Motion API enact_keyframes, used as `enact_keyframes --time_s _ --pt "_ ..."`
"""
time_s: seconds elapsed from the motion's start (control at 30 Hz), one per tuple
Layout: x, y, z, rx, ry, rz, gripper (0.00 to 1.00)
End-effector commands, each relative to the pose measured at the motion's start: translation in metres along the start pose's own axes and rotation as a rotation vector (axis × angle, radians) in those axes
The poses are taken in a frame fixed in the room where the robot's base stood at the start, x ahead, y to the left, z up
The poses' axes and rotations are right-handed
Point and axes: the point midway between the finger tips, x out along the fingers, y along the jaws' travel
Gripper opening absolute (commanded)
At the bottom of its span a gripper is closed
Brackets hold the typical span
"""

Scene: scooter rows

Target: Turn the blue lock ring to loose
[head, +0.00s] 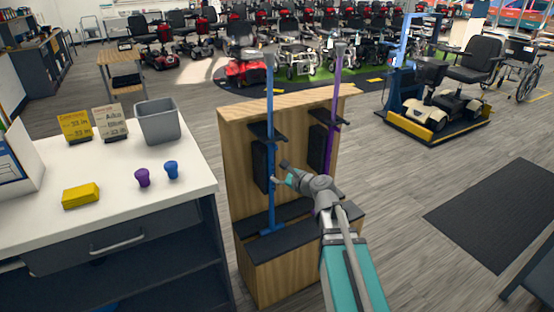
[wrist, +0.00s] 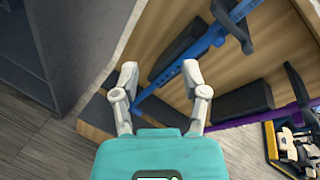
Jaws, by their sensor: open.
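A blue pole (head: 270,95) stands upright against a wooden stand, and it crosses the wrist view on a slant (wrist: 175,75). A thicker blue collar (wrist: 218,38) shows on it at upper right; I cannot tell its turned position. My gripper (head: 280,174) is open beside the pole's lower half. In the wrist view its two pale fingers (wrist: 160,75) are apart and empty, with the pole passing behind the gap between them. I cannot tell whether either finger touches the pole. In the head view my gripper partly hides the area right of the pole.
A purple pole (head: 337,90) stands to the right on the same wooden stand (head: 240,130), which has dark pads and ledges. A white counter (head: 110,215) at left bears a grey bin (head: 158,122), a purple cup (head: 142,178), a blue cup (head: 171,170) and a yellow block (head: 80,196).

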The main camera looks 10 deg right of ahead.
Motion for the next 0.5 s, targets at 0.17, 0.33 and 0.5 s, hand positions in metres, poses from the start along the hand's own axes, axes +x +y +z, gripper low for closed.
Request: enact_keyframes --time_s 0.17,0.33,0.5 --pt "0.004 -0.03 -0.028 0.354 -0.075 -0.18 0.57" --pt "0.002 -0.049 -0.039 0.559 -0.127 -0.271 0.57" --pt "-0.001 -0.055 -0.042 0.627 -0.145 -0.3 0.57"
